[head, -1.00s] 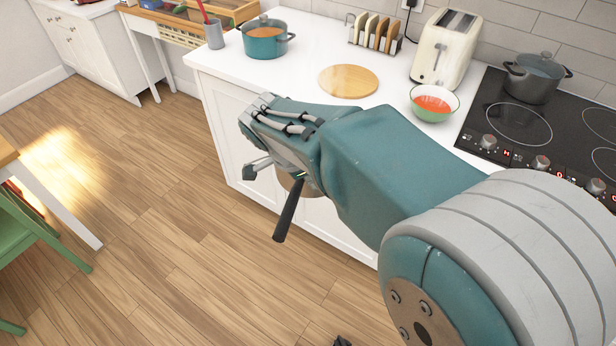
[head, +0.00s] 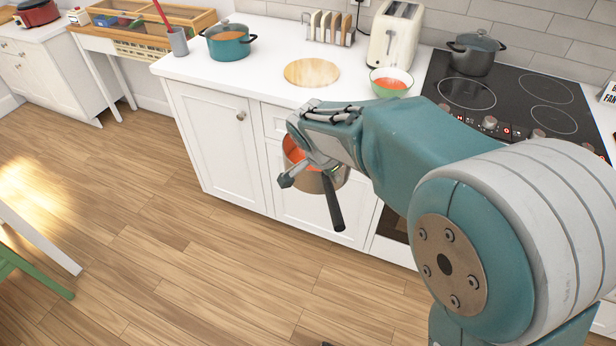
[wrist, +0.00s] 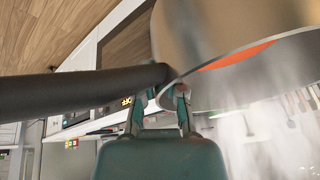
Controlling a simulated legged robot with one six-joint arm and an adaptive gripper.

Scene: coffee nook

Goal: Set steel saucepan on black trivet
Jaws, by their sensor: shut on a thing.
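The steel saucepan (head: 313,184) hangs in front of the white cabinets in the head view, with orange-red contents showing at its rim. Its black handle (head: 334,206) points down towards the floor in the picture. My gripper (head: 303,172) is shut on the saucepan close to where the handle joins it and partly hides the pan. In the wrist view, my fingers (wrist: 162,103) grip at the base of the handle (wrist: 75,91), and the pan's steel side (wrist: 225,35) fills the upper right. I cannot make out a black trivet in either view.
The white counter (head: 262,45) holds a round wooden board (head: 311,72), a green-rimmed bowl (head: 391,82), a toaster (head: 395,36), a rack (head: 330,30) and a teal pot (head: 228,43). A dark pot (head: 473,54) stands on the black cooktop (head: 520,95). A green chair (head: 30,270) is at left.

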